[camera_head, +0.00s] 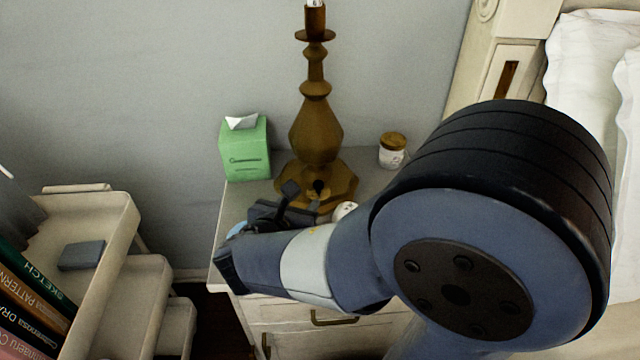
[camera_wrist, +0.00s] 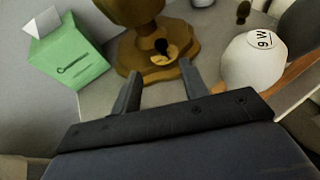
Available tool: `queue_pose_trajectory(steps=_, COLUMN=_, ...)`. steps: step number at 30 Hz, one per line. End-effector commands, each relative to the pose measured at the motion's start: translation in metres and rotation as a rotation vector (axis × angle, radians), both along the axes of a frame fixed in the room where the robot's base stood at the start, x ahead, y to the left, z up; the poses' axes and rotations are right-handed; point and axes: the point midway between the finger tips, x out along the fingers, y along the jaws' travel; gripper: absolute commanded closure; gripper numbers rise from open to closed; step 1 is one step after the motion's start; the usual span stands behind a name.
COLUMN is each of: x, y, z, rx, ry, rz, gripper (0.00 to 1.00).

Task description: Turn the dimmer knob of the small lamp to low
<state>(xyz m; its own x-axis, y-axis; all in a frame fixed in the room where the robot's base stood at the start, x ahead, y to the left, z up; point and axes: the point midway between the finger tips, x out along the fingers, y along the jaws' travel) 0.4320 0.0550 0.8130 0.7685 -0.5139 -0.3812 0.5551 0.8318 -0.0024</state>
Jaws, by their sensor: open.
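The small lamp (camera_head: 315,130) is brass-coloured with a faceted base and stands upright on the nightstand (camera_head: 373,178). Its dark dimmer knob (camera_head: 318,187) sits on the front of the base. In the wrist view the knob (camera_wrist: 162,46) shows against a lighter brass plate; I cannot tell its setting. My gripper (camera_head: 304,196) is open in front of the lamp base. In the wrist view my gripper's two fingers (camera_wrist: 160,70) point at the base, with the knob between and beyond their tips. Nothing is held between them.
A green tissue box (camera_head: 245,150) stands left of the lamp. A white bulb (camera_wrist: 254,62) lies close right of my gripper. A jar with a brown lid (camera_head: 393,152) stands at the back right. A cream shelf (camera_head: 120,230) with books is at left; a bed with pillows (camera_head: 585,60) is at right.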

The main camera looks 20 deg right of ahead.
Motion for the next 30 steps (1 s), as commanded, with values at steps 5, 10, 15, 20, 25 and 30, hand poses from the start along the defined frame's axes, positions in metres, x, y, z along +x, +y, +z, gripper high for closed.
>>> queue_pose_trajectory(steps=5, x=0.015, y=-0.012, z=-0.010, rx=0.001, ry=0.000, rz=-0.008, gripper=0.58)
queue_pose_trajectory(steps=10, x=0.037, y=-0.027, z=-0.022, rx=0.002, ry=0.001, rz=-0.009, gripper=0.58)
queue_pose_trajectory(steps=15, x=0.058, y=-0.041, z=-0.032, rx=0.002, ry=0.001, rz=-0.007, gripper=0.58)
queue_pose_trajectory(steps=20, x=0.072, y=-0.050, z=-0.038, rx=0.003, ry=0.000, rz=-0.007, gripper=0.58)
queue_pose_trajectory(steps=25, x=0.079, y=-0.054, z=-0.040, rx=0.003, ry=0.000, rz=-0.004, gripper=0.58)
queue_pose_trajectory(steps=30, x=0.079, y=-0.055, z=-0.040, rx=0.003, ry=-0.001, rz=-0.003, gripper=0.58)
